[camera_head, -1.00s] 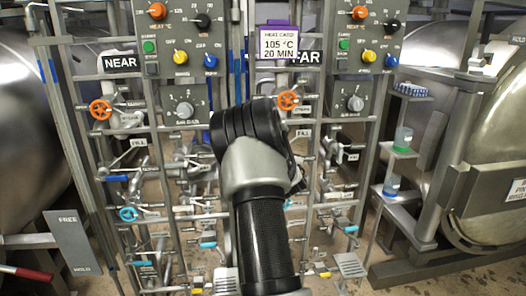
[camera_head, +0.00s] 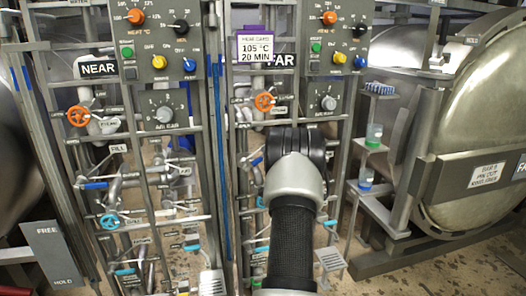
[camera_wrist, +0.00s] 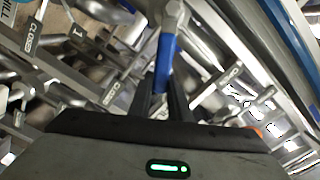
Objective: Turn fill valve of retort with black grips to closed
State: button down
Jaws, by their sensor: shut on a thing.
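In the wrist view a blue-sleeved lever (camera_wrist: 163,63) stands between the two dark fingers of my gripper (camera_wrist: 165,84), which is shut on it. A FILL label (camera_wrist: 7,12) shows at that view's upper left edge. In the head view my gripper is hidden behind my arm, which reaches to the FAR panel (camera_head: 285,59). The left NEAR panel (camera_head: 98,68) has a FILL label (camera_head: 118,148) and a blue lever (camera_head: 95,186) lying nearly level. I cannot make out black grips on either retort, nor the held valve's exact position.
Pipes and metal uprights crowd the space around my gripper. Orange handwheels (camera_head: 79,116) and (camera_head: 265,102) sit below the panel signs. A narrow shelf (camera_head: 374,146) with bottles stands right of my arm, before the large steel retort (camera_head: 482,110).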

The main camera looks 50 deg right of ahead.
jog(key=shift+s+d+f+m+b, duration=0.1)
jog(key=shift+d+f+m, duration=0.1)
jog(key=shift+f+m, duration=0.75)
jog(key=shift+s+d+f+m+b, duration=0.1)
jog(key=shift+s+d+f+m, duration=0.05)
jog(key=shift+f+m, duration=0.8)
jog(key=shift+s+d+f+m+b, duration=0.1)
jog(key=shift+d+f+m, duration=0.1)
jog(key=shift+f+m, duration=0.75)
jog(key=shift+r+m, duration=0.25)
jog(key=shift+m, duration=0.1)
jog(key=c, duration=1.6)
grip_release()
jog(key=shift+c, duration=0.2)
jog(key=p+v, duration=0.2)
jog(key=v, duration=1.5)
jog(key=shift+a, duration=0.25)
